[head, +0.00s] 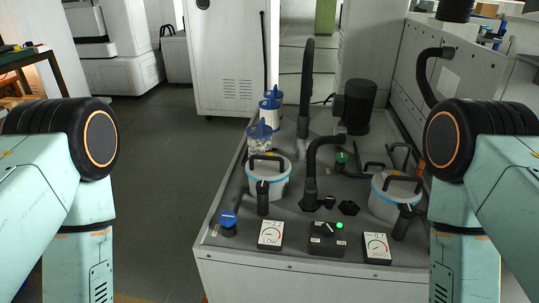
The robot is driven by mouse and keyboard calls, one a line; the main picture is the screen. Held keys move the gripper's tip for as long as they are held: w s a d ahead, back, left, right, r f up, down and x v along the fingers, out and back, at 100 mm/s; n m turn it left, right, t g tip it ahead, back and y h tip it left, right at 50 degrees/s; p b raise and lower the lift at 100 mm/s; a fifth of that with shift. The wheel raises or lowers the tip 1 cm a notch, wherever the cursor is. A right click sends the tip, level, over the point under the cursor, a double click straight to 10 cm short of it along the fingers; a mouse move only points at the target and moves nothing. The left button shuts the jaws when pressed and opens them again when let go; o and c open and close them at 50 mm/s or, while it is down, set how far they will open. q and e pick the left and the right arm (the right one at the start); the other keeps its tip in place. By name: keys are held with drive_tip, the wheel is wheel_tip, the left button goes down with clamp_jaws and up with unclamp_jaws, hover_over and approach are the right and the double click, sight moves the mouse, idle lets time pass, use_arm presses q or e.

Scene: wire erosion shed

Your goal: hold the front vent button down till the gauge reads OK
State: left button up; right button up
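A small round button with a blue cap (228,218) stands at the front left corner of the grey machine bench. It looks like the front vent button, though no label shows. Near it a white gauge card (270,235) reads LOW with a number above it that is hard to read. A second gauge card (376,247) to the right reads about 0.7; its smaller word is unclear. A dark control box (327,239) with a knob and a lit green lamp sits between them. Neither gripper is in view; only my two arms show at the sides.
Two white lidded pots (268,178) (396,194) with black handles flank a black bent hose (312,180). A green knob (341,157), blue-topped canisters (259,138) and a black motor (357,104) stand behind. The floor left of the bench (230,271) is clear.

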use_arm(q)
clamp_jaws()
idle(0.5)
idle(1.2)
